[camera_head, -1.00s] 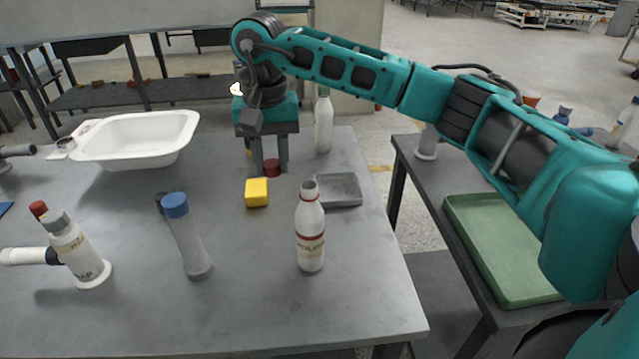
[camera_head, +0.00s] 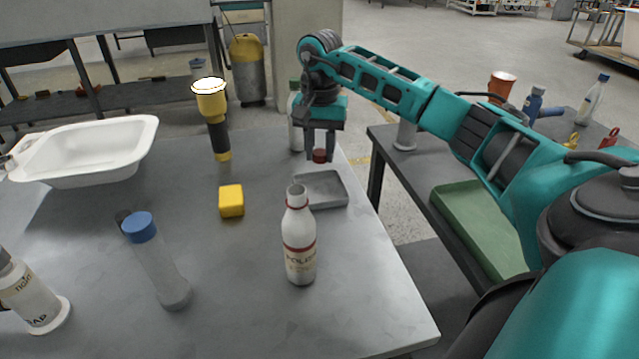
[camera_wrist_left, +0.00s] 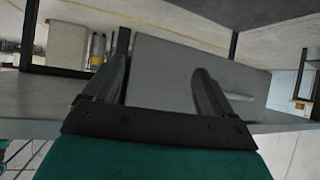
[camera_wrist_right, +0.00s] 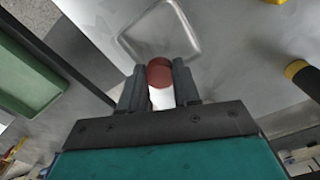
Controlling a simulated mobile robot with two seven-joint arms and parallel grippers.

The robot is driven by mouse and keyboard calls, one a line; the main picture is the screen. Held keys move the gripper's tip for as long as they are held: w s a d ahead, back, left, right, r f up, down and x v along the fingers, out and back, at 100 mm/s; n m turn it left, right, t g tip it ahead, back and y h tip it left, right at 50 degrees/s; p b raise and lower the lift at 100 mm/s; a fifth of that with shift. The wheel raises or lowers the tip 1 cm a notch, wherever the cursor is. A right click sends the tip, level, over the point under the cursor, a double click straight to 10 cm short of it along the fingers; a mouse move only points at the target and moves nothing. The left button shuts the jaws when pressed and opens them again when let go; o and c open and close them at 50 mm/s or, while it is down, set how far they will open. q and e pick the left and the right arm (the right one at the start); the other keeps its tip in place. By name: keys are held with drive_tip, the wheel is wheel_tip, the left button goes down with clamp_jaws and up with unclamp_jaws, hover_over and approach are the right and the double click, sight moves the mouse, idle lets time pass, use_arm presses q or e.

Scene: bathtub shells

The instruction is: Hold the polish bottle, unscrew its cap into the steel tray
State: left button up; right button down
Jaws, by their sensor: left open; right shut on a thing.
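The white polish bottle (camera_head: 300,245) with red bands stands upright on the table, its neck bare. My right gripper (camera_head: 321,152) points down and is shut on a red cap (camera_head: 320,156), near the back edge of the steel tray (camera_head: 336,203). The right wrist view also shows the cap (camera_wrist_right: 159,74) between the fingers, with the tray (camera_wrist_right: 190,28) beyond it. Something white shows below the cap there; I cannot tell what. The tray looks empty. My left gripper (camera_wrist_left: 158,88) is open and empty in the left wrist view, outside the head view.
A yellow block (camera_head: 231,201) lies left of the tray, with a yellow-black torch (camera_head: 215,125) behind. A blue-capped bottle (camera_head: 158,265) and soap bottle (camera_head: 35,300) stand left. A white basin (camera_head: 85,155) is at the back left. A green tray (camera_head: 478,225) is on the side table.

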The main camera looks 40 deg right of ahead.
sight(320, 192)
wheel_tip(320, 192, down, 8)
drive_tip(key=shift+r+b, duration=0.1)
drive_tip(key=shift+b, duration=0.25)
drive_tip(key=shift+f, duration=0.25)
drive_tip(key=shift+r, duration=0.1)
drive_tip(key=shift+f, duration=0.25)
drive_tip(key=c, duration=0.8)
unclamp_jaws()
drive_tip(key=shift+r, duration=0.1)
